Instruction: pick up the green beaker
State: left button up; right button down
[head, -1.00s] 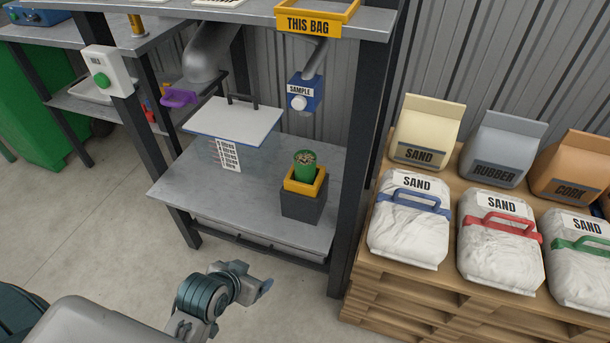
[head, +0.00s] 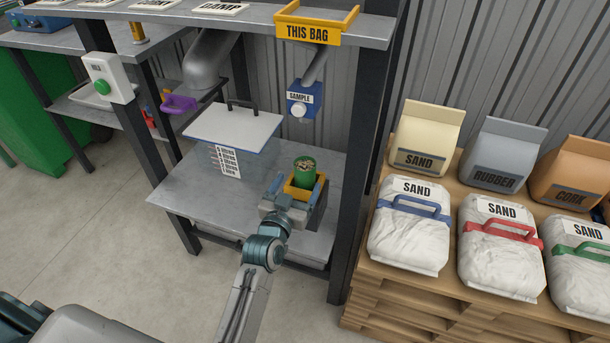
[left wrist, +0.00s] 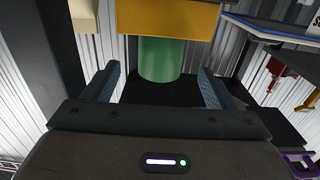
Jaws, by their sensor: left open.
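The green beaker (head: 304,173) stands upright in a yellow holder (head: 319,187) on a dark block (head: 320,208) on the grey bench. Speckled contents show at its top. My left gripper (head: 289,199) is open at the near side of the holder, its fingers spread. In the left wrist view the beaker (left wrist: 160,60) shows between the open fingers (left wrist: 158,76), with the yellow holder (left wrist: 168,18) above it in the picture. I cannot tell whether the fingers touch the beaker. My right gripper is not in view.
A clear box with a white lid (head: 235,131) stands left of the beaker. A blue SAMPLE dispenser (head: 303,98) hangs above. A dark post (head: 352,190) rises at the right. Sand bags (head: 409,230) lie on a wooden pallet further right.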

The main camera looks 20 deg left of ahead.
aim_at(301, 174)
pick_arm(q)
jog(key=w, duration=0.4)
jog(key=w+r, duration=0.1)
jog(key=w, duration=0.1)
jog(key=shift+w+d, duration=0.1)
jog(key=shift+w, duration=0.2)
jog(key=c, duration=1.1)
